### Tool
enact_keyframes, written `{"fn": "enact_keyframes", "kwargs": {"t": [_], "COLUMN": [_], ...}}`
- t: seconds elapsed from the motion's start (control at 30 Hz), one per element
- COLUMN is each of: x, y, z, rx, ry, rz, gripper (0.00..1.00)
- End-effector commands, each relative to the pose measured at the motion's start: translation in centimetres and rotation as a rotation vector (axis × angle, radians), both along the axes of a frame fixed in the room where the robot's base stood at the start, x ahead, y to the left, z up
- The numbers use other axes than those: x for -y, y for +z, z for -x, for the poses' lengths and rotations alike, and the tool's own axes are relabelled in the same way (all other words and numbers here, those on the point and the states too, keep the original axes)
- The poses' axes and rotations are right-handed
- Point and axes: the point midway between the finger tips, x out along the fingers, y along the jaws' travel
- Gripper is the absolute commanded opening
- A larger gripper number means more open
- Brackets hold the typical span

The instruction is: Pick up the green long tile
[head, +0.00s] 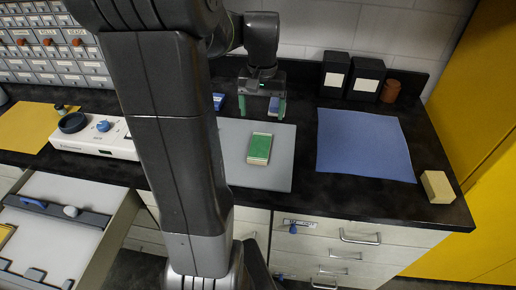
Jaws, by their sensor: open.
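The green long tile (260,146) lies on the grey mat (270,181), with its long side running toward the counter's front edge. It has a green top and a pale front end. My gripper (262,109) is open, pointing down, beyond the tile and apart from it. Its two green-tipped fingers are spread, with a small pale and blue thing showing behind or between them. I cannot tell whether they touch that thing.
A blue mat (364,145) lies to the right, with a beige block (437,187) near the counter's right edge. Dark boxes (366,78) stand at the back. A white device (93,137) stands left. An open drawer (62,227) juts out at lower left.

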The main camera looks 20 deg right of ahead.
Motion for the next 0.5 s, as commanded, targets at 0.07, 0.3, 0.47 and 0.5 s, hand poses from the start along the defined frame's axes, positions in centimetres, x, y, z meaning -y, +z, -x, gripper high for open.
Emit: {"fn": "enact_keyframes", "kwargs": {"t": [0.07,0.3,0.47,0.5], "x": [-0.1,-0.1,0.0,-0.1], "y": [-1.6,-6.1,-7.4,-7.6], "z": [0.1,0.0,-0.1,-0.1], "rx": [-0.005,-0.003,-0.001,-0.001], "ry": [0.000,0.001,0.002,0.002], "rz": [-0.003,-0.002,-0.001,-0.001], "gripper": [0.80,0.80,0.80,0.80]}}
